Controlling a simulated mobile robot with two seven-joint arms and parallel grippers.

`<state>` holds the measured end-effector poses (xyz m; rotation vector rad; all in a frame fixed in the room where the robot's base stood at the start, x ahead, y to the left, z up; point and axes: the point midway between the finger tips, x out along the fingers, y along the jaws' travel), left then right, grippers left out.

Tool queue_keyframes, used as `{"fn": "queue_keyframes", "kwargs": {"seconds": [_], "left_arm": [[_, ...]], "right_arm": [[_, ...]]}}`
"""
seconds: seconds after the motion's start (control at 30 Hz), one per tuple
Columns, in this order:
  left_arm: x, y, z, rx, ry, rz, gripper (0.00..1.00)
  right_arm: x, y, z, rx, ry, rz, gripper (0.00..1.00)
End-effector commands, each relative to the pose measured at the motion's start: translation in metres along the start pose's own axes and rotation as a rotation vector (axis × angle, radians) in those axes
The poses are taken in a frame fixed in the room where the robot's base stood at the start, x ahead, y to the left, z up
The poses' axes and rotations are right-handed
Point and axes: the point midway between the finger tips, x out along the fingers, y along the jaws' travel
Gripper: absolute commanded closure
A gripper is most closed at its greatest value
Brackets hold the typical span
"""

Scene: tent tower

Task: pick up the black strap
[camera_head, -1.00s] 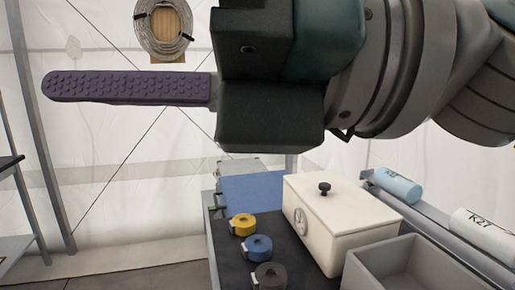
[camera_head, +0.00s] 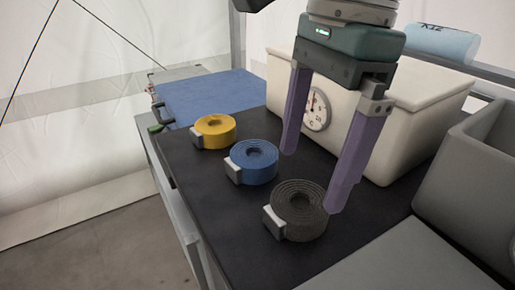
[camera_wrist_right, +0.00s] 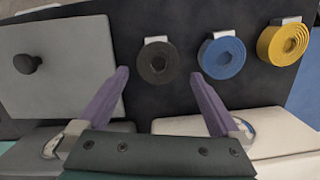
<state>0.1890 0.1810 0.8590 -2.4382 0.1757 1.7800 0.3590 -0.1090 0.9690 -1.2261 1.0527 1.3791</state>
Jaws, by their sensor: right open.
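The black strap (camera_head: 299,207) is a rolled coil with a metal buckle, lying on the dark table top nearest the front of a row of three straps. It also shows in the right wrist view (camera_wrist_right: 159,62), ahead of the fingertips and between their lines. My right gripper (camera_head: 311,180) is open and empty, its two purple fingers pointing down above the table. In the right wrist view the right gripper (camera_wrist_right: 159,73) has its fingers spread wide, one to each side of the black strap. My left gripper is not in view.
A blue strap (camera_head: 254,162) and a yellow strap (camera_head: 215,131) lie behind the black one. A white box with a dial (camera_head: 425,90) stands behind the gripper, a grey bin (camera_head: 470,165) at right. A grey lid with a knob (camera_wrist_right: 62,75) lies beside the black strap.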

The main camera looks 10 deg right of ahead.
Motion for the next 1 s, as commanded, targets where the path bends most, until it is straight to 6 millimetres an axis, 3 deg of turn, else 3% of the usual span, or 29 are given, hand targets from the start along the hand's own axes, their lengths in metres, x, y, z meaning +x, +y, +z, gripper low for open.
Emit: {"fn": "queue_keyframes", "kwargs": {"seconds": [0.3,0.6,1.0], "left_arm": [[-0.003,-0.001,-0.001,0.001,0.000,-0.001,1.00],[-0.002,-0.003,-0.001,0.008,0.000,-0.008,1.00],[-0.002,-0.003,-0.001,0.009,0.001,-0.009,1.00]], "right_arm": [[0.046,0.005,0.002,0.000,-0.003,0.004,0.00],[0.052,0.004,0.002,-0.001,-0.003,0.000,0.00],[0.051,0.004,0.002,0.000,-0.003,0.000,0.44]]}}
